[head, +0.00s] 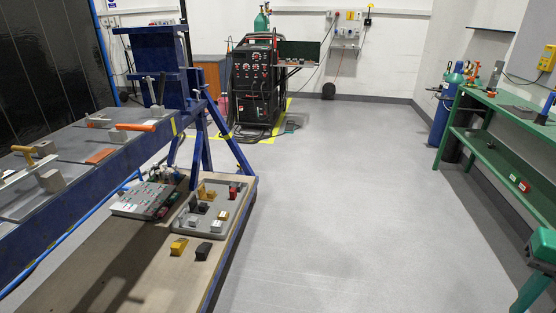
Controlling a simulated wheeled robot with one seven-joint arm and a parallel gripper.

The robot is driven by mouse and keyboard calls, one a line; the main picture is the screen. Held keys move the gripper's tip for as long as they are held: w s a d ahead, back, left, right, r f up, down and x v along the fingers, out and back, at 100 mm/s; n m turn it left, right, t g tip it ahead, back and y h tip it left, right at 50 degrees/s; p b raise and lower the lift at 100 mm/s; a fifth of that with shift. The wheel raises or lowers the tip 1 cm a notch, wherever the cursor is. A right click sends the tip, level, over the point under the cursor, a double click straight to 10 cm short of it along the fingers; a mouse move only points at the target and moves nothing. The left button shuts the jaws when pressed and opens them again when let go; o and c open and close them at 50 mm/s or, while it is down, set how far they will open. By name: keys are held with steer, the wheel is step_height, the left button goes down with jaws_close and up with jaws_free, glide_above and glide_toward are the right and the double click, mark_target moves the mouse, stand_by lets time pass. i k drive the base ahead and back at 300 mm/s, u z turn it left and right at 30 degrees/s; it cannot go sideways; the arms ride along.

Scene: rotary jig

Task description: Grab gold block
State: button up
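A gold-yellow block (179,246) lies on the wooden bench top (120,262), just in front of a grey tray (206,237). A dark grey block (203,251) lies to its right, with a small gap between them. Inside the tray are more small blocks: a gold-yellow one (210,195) toward the back, a paler yellowish one (223,215) on the right, a red one (233,191), and some dark and light grey ones. My gripper is not in this view.
A control panel (145,199) with small buttons sits left of the tray. A blue rail table (60,200) with clamps runs along the left. A black welding machine (253,85) stands behind. Open grey floor lies right of the bench, before a green workbench (500,105).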

mark_target(221, 215)
steer(key=z, duration=0.45)
steer(key=i, duration=2.35)
steer(key=u, duration=0.95)
steer(key=i, duration=1.1)
steer(key=u, duration=0.7)
